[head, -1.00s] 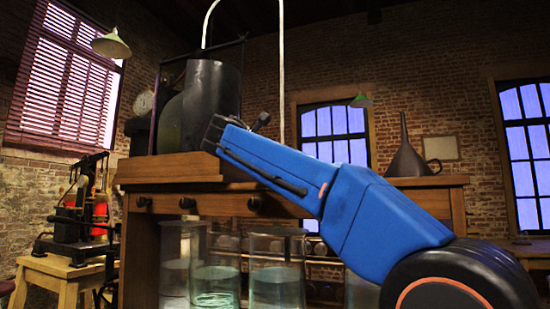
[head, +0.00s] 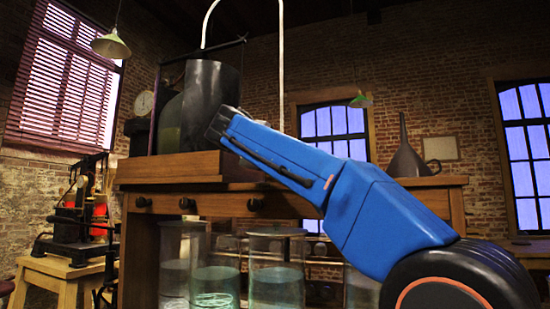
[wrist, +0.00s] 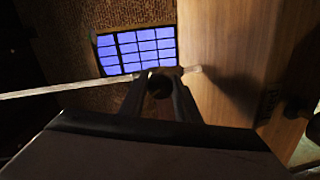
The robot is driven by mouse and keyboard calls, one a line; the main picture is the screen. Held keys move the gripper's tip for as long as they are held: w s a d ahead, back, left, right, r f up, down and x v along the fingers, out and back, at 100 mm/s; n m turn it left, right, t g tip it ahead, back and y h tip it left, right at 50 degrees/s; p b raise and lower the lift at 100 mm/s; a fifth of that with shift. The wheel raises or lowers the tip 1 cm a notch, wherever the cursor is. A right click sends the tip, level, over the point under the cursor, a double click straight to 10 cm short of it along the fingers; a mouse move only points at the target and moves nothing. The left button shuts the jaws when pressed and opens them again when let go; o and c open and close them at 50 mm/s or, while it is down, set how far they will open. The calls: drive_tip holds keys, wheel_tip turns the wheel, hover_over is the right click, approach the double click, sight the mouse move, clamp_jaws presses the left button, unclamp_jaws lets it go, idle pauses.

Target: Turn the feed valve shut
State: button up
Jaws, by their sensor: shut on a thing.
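In the wrist view, my gripper (wrist: 158,76) is shut on a small dark round-ended part (wrist: 160,87), which looks like the handle of the feed valve. A pale thin pipe (wrist: 60,88) crosses the view just behind the fingertips. In the head view, my blue arm reaches up to the left, and its dark end overlaps the large dark cylinder (head: 212,90) on the wooden bench. My fingers and the valve are hidden there. I cannot tell the valve's angle from these views.
The wooden bench (head: 165,168) carries a dark funnel (head: 407,158) at right. Glass jars with liquid (head: 275,270) stand beneath it. A tall white pipe (head: 281,75) rises behind my arm. A small stand with apparatus (head: 80,215) is at left.

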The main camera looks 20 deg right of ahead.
drive_tip(key=m, duration=0.5)
drive_tip(key=shift+f+y, duration=0.15)
drive_tip(key=shift+y, duration=0.25)
drive_tip(key=shift+a+m, duration=0.1)
drive_tip(key=shift+m, duration=0.3)
drive_tip(key=shift+w, duration=0.1)
drive_tip(key=o, duration=1)
drive_tip(key=v, duration=1.7)
drive_tip(key=shift+s+f, duration=0.15)
drive_tip(key=shift+s, duration=0.15)
drive_tip(key=shift+a, duration=0.1)
